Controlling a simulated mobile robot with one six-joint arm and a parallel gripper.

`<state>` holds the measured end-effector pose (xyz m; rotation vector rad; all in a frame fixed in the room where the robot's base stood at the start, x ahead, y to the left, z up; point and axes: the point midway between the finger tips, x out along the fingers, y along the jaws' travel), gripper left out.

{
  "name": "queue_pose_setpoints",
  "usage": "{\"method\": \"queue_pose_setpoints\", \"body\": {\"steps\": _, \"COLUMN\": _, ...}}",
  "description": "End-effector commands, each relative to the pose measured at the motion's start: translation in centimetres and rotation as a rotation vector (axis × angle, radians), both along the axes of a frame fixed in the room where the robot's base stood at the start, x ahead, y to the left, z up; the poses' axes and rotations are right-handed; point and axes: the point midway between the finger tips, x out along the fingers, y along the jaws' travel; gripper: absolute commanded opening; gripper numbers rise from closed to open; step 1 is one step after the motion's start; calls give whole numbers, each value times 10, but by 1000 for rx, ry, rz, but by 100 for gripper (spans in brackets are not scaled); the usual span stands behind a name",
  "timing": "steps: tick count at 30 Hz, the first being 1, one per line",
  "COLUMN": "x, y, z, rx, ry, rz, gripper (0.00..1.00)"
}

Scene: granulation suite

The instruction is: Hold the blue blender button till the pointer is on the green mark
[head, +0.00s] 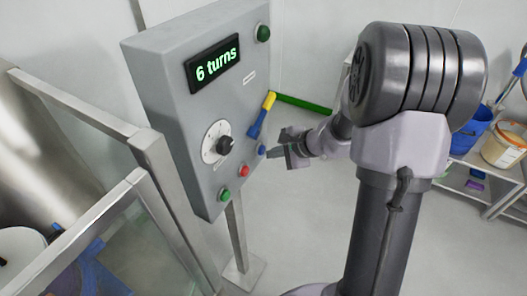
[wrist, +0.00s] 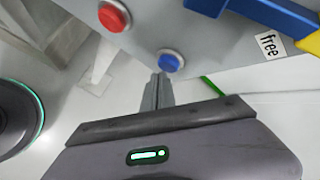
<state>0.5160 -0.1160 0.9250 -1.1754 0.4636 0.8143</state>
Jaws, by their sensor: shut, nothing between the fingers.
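The blue button (head: 262,150) is on the lower right of the grey control panel (head: 180,120). It also shows in the wrist view (wrist: 168,62), in a pale ring. My gripper (head: 271,152) is shut and empty, its fingers pointing at the blue button. In the wrist view the fingertips (wrist: 158,78) are just below the button; I cannot tell whether they touch it. The display (head: 213,64) reads "6 turns". A white dial (head: 211,133) with a black knob (head: 224,145) is left of the button; its pointer and any green mark are too small to make out.
A red button (head: 243,171) and a green button (head: 224,196) sit lower left of the blue one. A blue and yellow handle (head: 263,114) juts out above it. A green lamp (head: 263,33) is at the top. Metal railing (head: 150,150) stands left; a shelf with containers is right.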

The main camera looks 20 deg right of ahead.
Motion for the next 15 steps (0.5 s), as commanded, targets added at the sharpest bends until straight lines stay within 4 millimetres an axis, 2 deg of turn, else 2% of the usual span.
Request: {"method": "queue_pose_setpoints", "body": {"steps": 15, "x": -12, "y": -10, "z": -1, "rx": -1, "ry": -1, "rz": -2, "gripper": 0}}
